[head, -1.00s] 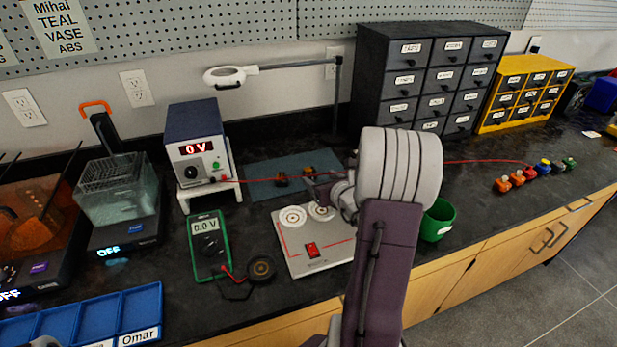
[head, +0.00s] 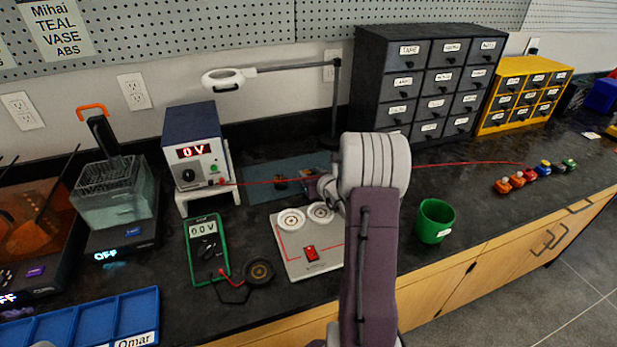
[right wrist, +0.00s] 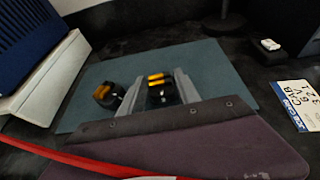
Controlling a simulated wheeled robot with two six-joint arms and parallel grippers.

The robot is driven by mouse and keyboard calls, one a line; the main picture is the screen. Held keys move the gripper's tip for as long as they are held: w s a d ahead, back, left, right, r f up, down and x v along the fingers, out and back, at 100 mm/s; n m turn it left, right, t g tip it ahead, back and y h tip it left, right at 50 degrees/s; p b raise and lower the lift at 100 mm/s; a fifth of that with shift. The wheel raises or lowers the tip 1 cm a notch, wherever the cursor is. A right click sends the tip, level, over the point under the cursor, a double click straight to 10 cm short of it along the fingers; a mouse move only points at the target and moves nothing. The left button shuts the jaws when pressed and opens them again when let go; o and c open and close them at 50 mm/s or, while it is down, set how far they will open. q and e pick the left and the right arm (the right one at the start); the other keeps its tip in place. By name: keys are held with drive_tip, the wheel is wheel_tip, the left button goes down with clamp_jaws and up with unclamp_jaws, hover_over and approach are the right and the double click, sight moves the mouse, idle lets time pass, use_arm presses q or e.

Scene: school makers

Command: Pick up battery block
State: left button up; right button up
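A dark block with yellow bars (right wrist: 160,88) lies on the blue-green mat (right wrist: 215,70). A second dark block with an orange top (right wrist: 108,95) lies to its left and also shows in the head view (head: 281,183). I cannot tell by markings which is the battery block. My right gripper (right wrist: 158,85) is open, its two fingers on either side of the yellow-barred block, with a gap visible on the left. In the head view my right gripper (head: 326,188) is over the mat and partly hides this block. My left gripper does not show.
A red lead (right wrist: 75,160) runs across in front of the gripper, from the power supply (head: 195,150) toward the right. A white plate with a red switch (head: 310,254), a green cup (head: 434,221) and a multimeter (head: 206,248) stand nearer. Dark drawers (head: 425,85) rise behind.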

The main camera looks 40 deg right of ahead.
clamp_jaws()
